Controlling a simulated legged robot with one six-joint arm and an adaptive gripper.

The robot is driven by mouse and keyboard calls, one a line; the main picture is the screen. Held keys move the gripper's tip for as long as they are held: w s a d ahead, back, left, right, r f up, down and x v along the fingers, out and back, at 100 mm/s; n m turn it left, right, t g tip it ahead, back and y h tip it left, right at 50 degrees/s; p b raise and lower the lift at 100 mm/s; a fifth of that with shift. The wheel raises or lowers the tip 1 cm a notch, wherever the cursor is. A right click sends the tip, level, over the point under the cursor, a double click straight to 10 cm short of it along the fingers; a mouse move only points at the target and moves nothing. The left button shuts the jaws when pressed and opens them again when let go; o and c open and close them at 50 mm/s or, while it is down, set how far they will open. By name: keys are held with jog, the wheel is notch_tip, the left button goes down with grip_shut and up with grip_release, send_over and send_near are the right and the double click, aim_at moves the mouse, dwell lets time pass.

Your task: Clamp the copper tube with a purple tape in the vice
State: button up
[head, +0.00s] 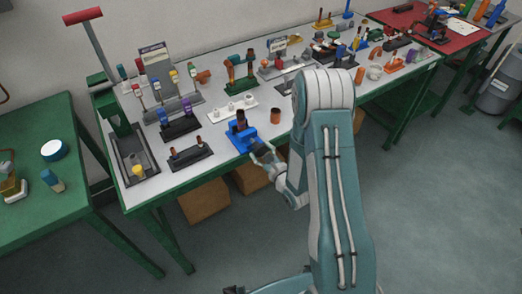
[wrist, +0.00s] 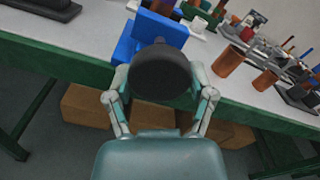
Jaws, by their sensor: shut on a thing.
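The blue vice (head: 241,136) stands at the front edge of the white table, and in the wrist view (wrist: 150,32) it is straight ahead. A dark brown tube (head: 240,118) stands upright at the vice; its lower part shows at the top of the wrist view (wrist: 162,6). I cannot make out purple tape on it or tell how tightly the jaws hold it. My gripper (head: 258,150) is at the vice's front. In the wrist view my gripper (wrist: 160,84) has its fingers on both sides of a dark round knob (wrist: 160,70), shut on it.
Copper tubes (head: 275,116) (wrist: 229,60) stand to the right of the vice. A white holder (head: 233,108) is behind it. Cardboard boxes (head: 204,200) are below.

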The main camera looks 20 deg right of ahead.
jog(key=shift+s+a+f+m, duration=0.1)
jog(key=shift+f+m, duration=0.05)
jog(key=shift+m, duration=0.7)
jog(key=shift+s+f+m, duration=0.1)
jog(key=shift+m, duration=1.05)
jog(key=o, duration=1)
jog(key=shift+c, duration=0.2)
jog(key=shift+o, duration=0.6)
jog(key=shift+w+r, duration=0.1)
jog(key=v, duration=1.2)
